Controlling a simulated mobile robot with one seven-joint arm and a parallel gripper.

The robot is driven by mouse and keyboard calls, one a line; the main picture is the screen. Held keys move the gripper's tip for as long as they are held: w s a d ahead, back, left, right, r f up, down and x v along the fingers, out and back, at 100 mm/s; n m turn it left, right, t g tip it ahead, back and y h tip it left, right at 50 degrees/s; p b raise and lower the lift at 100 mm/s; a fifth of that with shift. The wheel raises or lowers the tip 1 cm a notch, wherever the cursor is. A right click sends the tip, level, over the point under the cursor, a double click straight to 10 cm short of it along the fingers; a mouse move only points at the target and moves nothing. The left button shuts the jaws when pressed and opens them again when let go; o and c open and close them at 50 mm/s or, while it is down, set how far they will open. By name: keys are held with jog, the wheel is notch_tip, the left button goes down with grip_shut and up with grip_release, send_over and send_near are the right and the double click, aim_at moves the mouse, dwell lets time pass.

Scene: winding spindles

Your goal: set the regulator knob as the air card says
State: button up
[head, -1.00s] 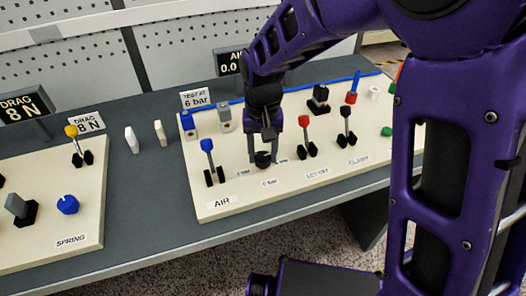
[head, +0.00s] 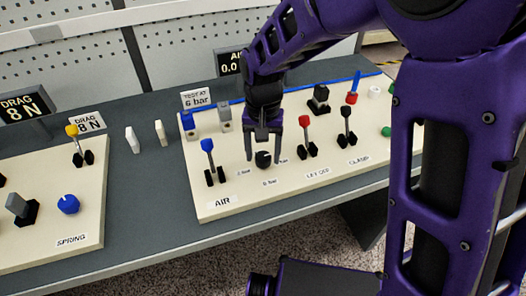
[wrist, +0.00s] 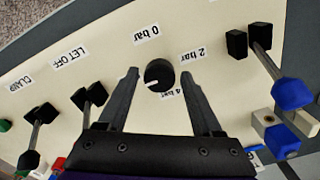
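The regulator knob (head: 263,159) is a small black round knob on the cream panel's AIR section. In the wrist view the knob (wrist: 158,75) has a white pointer mark facing lower left, away from the 0 bar label (wrist: 146,32) and 2 bar label (wrist: 190,55). A 4 bar label (wrist: 178,92) is partly hidden. The air card (head: 197,98) reads "TEST AT 6 bar". My gripper (head: 263,153) is open above the knob. In the wrist view its fingers (wrist: 159,76) stand either side of the knob with gaps.
A blue-tipped lever (head: 208,160) stands left of the knob and a red-tipped lever (head: 305,135) right of it. An air display (head: 231,63) behind reads 0.0. Another panel (head: 95,220) with a blue knob is at left.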

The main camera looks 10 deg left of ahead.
aim_at(263, 157)
jog(key=shift+o, duration=0.5)
notch_tip(263, 157, up, 17)
jog(key=p, duration=0.2)
jog(key=shift+r, duration=0.2)
